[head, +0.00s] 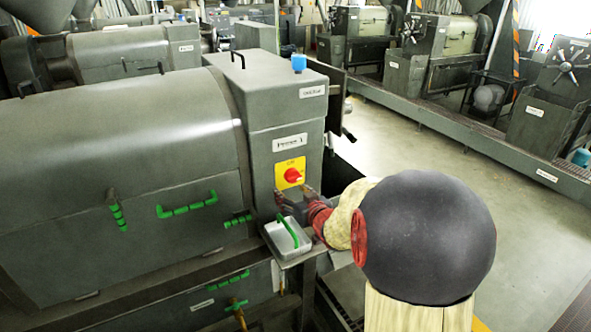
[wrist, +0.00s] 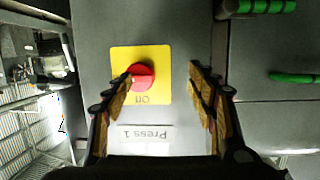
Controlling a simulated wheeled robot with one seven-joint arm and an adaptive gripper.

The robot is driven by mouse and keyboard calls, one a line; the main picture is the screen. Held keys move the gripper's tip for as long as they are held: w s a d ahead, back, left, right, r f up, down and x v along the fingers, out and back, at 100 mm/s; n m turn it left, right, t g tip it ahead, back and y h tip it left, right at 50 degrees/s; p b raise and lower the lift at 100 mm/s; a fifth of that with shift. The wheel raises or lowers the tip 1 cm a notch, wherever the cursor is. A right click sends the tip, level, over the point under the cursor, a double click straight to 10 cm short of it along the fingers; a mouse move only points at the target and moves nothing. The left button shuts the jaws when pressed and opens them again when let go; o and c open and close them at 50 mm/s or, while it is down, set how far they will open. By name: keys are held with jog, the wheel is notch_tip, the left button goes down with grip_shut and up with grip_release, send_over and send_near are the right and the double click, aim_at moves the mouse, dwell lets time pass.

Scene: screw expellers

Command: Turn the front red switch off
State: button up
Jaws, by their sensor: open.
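The red switch (head: 292,175) is a round rotary knob on a yellow plate (head: 280,165), on the front face of the near grey press. In the wrist view the knob (wrist: 143,75) shows beside upside-down "Off" lettering, and its grip bar lies roughly sideways. My gripper (head: 293,194) is open just in front of and slightly below the plate in the head view. In the wrist view my gripper (wrist: 160,73) has the knob between its fingers, much closer to the left fingertip, which overlaps its edge. I cannot tell whether they touch.
A white tray (head: 272,237) with a green handle sits below the switch. A label reading "Press 1" (wrist: 146,134) is beside the plate. Green handles (head: 187,205) line the press's side. The aisle floor (head: 395,150) at right is clear.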

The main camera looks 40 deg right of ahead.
aim_at(296, 181)
jog(key=s+d+t+y+p, duration=0.2)
jog(key=s+d+t+p, duration=0.1)
jog(key=d, duration=0.2)
jog(key=shift+m, duration=0.4)
jog(key=shift+w+d+f, duration=0.1)
jog(key=shift+w+d, duration=0.05)
jog(key=shift+w, duration=1.65)
jog(key=shift+w+d+f, duration=0.1)
jog(key=shift+w+d, duration=0.05)
jog(key=shift+w, duration=1.65)
jog(key=c, duration=1.1)
